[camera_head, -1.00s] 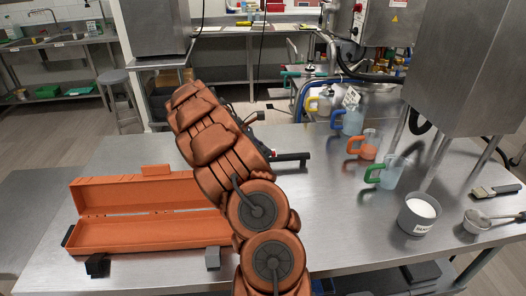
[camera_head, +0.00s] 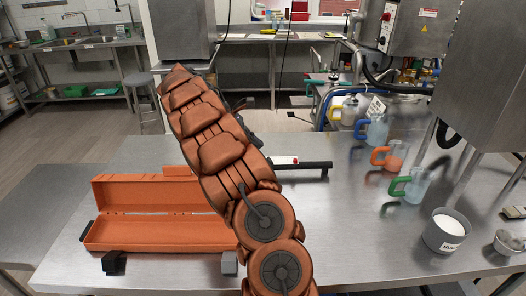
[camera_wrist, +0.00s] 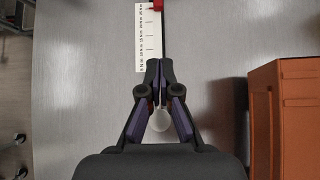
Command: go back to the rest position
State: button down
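My arm rises across the middle of the head view, with its upper part leaning left. My gripper is hidden behind the arm there.
An open orange case (camera_head: 150,240) lies left of my arm. A black bar (camera_head: 305,165) lies behind the arm. A white marked strip (camera_wrist: 148,40) is just beyond the fingertips. Handled jugs (camera_head: 410,188) and a grey tub (camera_head: 445,232) stand at right.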

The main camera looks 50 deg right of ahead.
jog(key=shift+w+a+r, duration=0.2)
jog(key=shift+w+r, duration=0.05)
jog(key=shift+r, duration=0.05)
jog(key=shift+a+r, duration=0.1)
jog(key=s+a+r+m+t+y, duration=0.15)
jog(key=s+a, duration=0.25)
jog(key=a, duration=0.6)
jog(key=s+a+r+m+t, duration=0.1)
jog(key=s+a+r+m, duration=0.25)
jog(key=a, duration=0.55)
jog(key=s+a+f+m+t+y, duration=0.1)
jog(key=s+a+f+y, duration=0.1)
jog(key=s+a, duration=0.7)
jog(key=s+a+f+m+t+y, duration=0.1)
jog(key=s+a+f, duration=0.4)
jog(key=a, duration=1)
jog(key=s+y, duration=0.1)
jog(key=s, duration=0.2)
jog(key=shift+s+f+m+t, duration=0.25)
jog(key=shift+s+m+t, duration=0.05)
jog(key=shift+s+t, duration=0.05)
jog(key=c, duration=1.9)
grip_release()
